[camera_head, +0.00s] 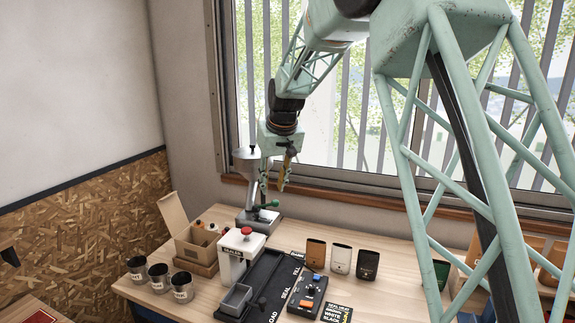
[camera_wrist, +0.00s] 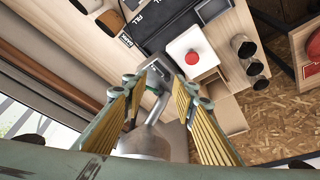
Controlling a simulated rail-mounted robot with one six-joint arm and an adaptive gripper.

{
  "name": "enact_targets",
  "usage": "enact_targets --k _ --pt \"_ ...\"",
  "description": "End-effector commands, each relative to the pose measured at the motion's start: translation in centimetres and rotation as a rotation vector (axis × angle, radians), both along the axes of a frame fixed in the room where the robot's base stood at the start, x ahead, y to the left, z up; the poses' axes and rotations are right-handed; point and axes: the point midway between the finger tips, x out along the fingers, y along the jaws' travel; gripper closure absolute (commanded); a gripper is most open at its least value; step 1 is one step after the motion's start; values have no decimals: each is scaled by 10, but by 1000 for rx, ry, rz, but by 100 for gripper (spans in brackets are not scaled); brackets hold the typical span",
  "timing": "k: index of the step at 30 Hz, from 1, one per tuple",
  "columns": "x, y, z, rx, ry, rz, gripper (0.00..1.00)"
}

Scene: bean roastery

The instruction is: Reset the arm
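My gripper (camera_head: 273,188) hangs fingers-down above the back of the wooden table (camera_head: 205,292), in front of the window. In the wrist view, my gripper (camera_wrist: 157,90) has its two yellow-padded fingers spread apart with nothing held between them. A grey metal machine (camera_head: 247,217) with a green knob stands behind and below the fingers. It shows between the fingers in the wrist view (camera_wrist: 152,105); I cannot tell whether they touch it.
A white box with a red button (camera_head: 240,255) adjoins a black tray. A control box (camera_head: 307,295) stands beside it. An open cardboard box (camera_head: 194,250) is at the left. The window (camera_head: 335,110) is close behind.

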Motion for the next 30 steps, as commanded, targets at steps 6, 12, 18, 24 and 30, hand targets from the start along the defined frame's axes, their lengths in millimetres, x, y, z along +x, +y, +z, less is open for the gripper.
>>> enact_targets --k 6,12,18,24,30 --pt "-35 -27 23 0 1 -25 74" --pt "-68 -51 40 -1 4 -47 74" --pt "-103 -74 55 -1 8 -69 74" --pt "-139 -95 68 -2 10 -91 74" --pt "-177 -116 77 -3 13 -114 74"
